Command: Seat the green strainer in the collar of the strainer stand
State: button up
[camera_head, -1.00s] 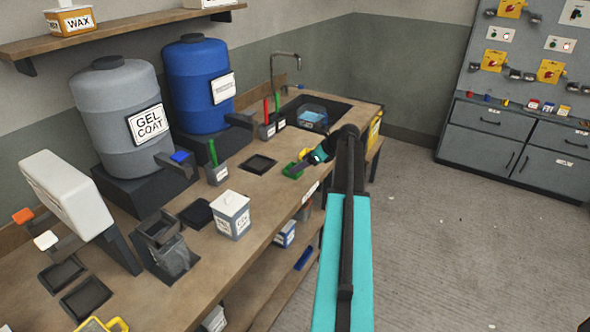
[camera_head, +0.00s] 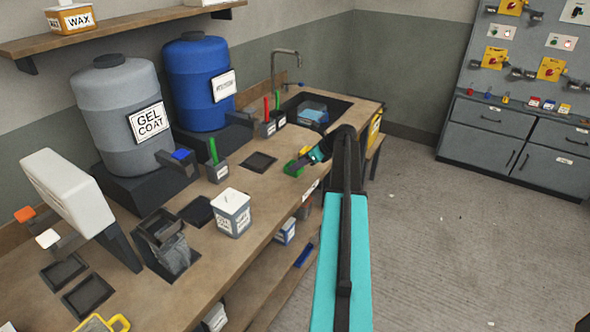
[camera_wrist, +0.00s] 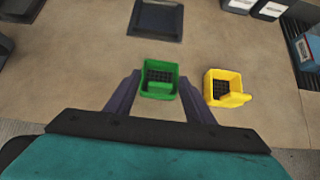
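The green strainer (camera_head: 294,168) sits on the workbench near its front edge; in the wrist view it is a square green cup with a dark mesh floor (camera_wrist: 158,88). My gripper (camera_wrist: 159,80) is open, its dark fingers on the left and right sides of the strainer with narrow gaps visible. It also shows in the head view (camera_head: 312,157), close behind the strainer. What appears to be the strainer stand (camera_head: 165,232), a grey square collar above a greyish cup, stands on the bench further left, apart from the gripper.
A yellow strainer (camera_wrist: 228,88) lies close to the right finger in the wrist view. A dark square recess (camera_head: 259,162) lies behind. A white labelled box (camera_head: 231,216) stands between the green strainer and the stand. The sink (camera_head: 335,104) is at the back right.

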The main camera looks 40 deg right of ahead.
jog(key=shift+c, duration=0.6)
jog(key=shift+r+b, duration=0.75)
jog(key=shift+r, duration=0.95)
jog(key=s+a+r+b, duration=0.1)
jog(key=s+a+b, duration=0.1)
jog(key=s, duration=1.4)
jog(key=shift+a+r+b, duration=0.15)
jog(key=shift+r+b, duration=0.15)
jog(key=shift+b, duration=0.5)
jog(key=shift+w, duration=0.1)
jog(key=shift+a, duration=0.1)
